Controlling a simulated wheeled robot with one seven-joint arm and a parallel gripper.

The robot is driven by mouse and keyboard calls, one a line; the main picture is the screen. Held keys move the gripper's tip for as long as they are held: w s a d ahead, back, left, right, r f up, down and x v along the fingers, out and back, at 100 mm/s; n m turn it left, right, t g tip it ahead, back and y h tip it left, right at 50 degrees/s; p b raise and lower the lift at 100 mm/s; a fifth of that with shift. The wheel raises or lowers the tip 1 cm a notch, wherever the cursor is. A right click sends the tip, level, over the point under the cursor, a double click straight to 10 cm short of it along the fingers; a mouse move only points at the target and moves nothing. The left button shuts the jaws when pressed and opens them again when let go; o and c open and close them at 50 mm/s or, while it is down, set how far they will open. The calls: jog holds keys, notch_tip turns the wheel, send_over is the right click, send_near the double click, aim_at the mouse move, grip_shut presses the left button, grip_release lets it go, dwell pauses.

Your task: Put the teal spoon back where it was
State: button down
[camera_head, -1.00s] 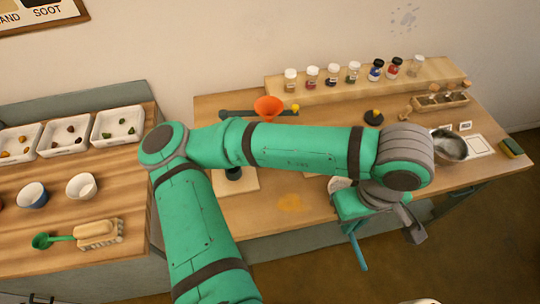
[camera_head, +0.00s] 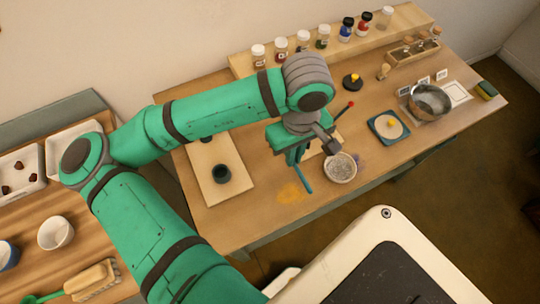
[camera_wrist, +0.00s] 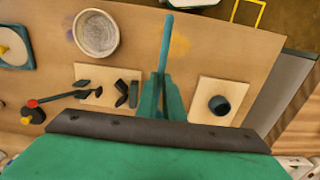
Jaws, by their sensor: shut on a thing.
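My gripper (camera_head: 293,158) is shut on the teal spoon (camera_head: 304,178), a thin blue-teal stick pointing down toward the front of the table. In the wrist view, the spoon (camera_wrist: 166,42) sticks out straight from between the fingers of my gripper (camera_wrist: 162,88); its held end is hidden by them. My gripper is over the table, left of a round bowl of grey grains (camera_head: 340,168). In the wrist view, a board with dark pieces (camera_wrist: 90,72) lies beside the fingers, and another board (camera_wrist: 205,88) bears a dark cup (camera_wrist: 219,105).
A yellow smear (camera_head: 291,192) marks the tabletop. A blue scale (camera_head: 376,126) and a metal bowl (camera_head: 431,100) stand to the right. Jars line the back shelf (camera_head: 410,18). A red-tipped stick (camera_head: 349,104) lies behind my gripper. White bowls and trays stand on the left counter (camera_head: 25,258).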

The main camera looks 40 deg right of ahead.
send_over(271, 164)
jog(key=f, duration=0.6)
jog(key=shift+s+f, duration=0.15)
jog(key=shift+s, duration=0.05)
jog(key=shift+w+f, duration=0.2)
jog(key=shift+f, duration=1.6)
jog(key=shift+f, duration=0.1)
jog(key=c, duration=1.9)
grip_release()
notch_tip(271, 164, up, 12)
